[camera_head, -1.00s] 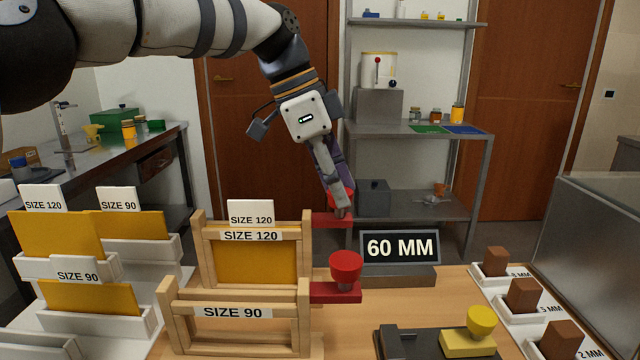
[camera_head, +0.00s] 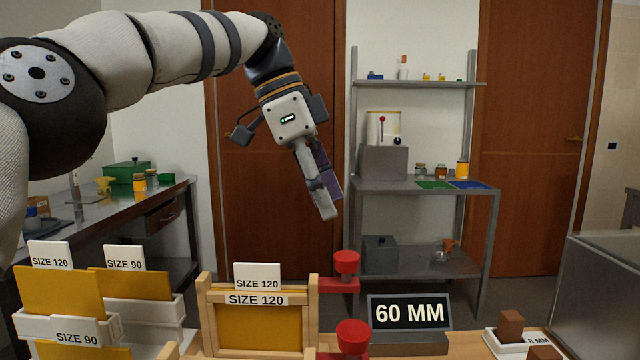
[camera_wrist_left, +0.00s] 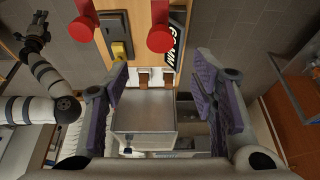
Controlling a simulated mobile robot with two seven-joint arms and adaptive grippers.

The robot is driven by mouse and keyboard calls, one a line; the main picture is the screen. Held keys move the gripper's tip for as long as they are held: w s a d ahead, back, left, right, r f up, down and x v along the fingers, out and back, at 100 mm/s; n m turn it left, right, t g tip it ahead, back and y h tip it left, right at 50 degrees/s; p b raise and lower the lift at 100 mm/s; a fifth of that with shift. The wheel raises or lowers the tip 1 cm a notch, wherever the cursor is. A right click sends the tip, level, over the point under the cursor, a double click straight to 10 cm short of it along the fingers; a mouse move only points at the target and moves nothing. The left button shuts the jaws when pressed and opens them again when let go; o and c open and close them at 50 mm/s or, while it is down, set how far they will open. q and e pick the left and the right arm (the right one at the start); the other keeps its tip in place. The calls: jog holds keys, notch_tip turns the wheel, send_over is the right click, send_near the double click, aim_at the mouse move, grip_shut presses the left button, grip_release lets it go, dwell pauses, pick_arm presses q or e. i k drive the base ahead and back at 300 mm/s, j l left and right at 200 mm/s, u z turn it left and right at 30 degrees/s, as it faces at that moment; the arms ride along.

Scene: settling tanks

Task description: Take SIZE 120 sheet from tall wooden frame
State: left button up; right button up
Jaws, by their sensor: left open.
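The tall wooden frame (camera_head: 312,318) bears a SIZE 120 label and stands on the table in the lower middle of the head view. A yellow sheet (camera_head: 260,328) sits inside it. The sheet's white SIZE 120 tab (camera_head: 258,275) sticks up above the top bar. My left gripper (camera_head: 328,205) is open and empty, in the air above and to the right of the frame, pointing down. Its spread fingers show in the left wrist view (camera_wrist_left: 155,102) with nothing between them. My right gripper (camera_wrist_left: 37,30) shows small in the left wrist view; its jaw state is unclear.
Two red knobs (camera_head: 347,262) (camera_head: 353,337) stand just right of the frame, by a 60 MM sign (camera_head: 409,312). Racks with other yellow sheets (camera_head: 58,292) stand at left. A grey metal shelf (camera_head: 420,188) stands behind. The air around my left gripper is clear.

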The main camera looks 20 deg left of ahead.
aim_at(255, 327)
jog(key=k, duration=1)
